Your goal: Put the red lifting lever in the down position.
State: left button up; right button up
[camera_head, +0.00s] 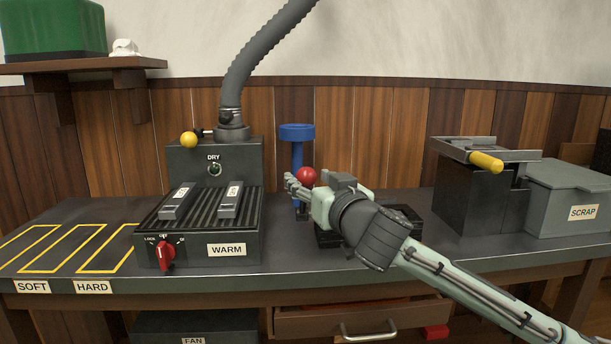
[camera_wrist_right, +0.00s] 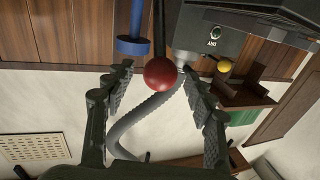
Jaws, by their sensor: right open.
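The red lifting lever shows as a round red knob (camera_head: 306,177) in front of the blue post (camera_head: 297,150), above the bench. In the right wrist view the red knob (camera_wrist_right: 160,73) sits on a dark rod. My right gripper (camera_head: 293,186) is at the knob. In the right wrist view my right gripper (camera_wrist_right: 157,80) is open, with one finger on each side of the knob and visible gaps between. The lever's base is hidden behind my right gripper and wrist in the head view. My left gripper is not in view.
A warming unit (camera_head: 247,236) with a red dial (camera_head: 165,254) and two metal pieces stands left of the gripper. A dark low block (camera_head: 405,213) is partly behind my wrist. A box with a yellow handle (camera_head: 486,162) and the scrap bin (camera_head: 568,180) stand right.

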jog(key=shift+x, duration=1.3)
grip_shut()
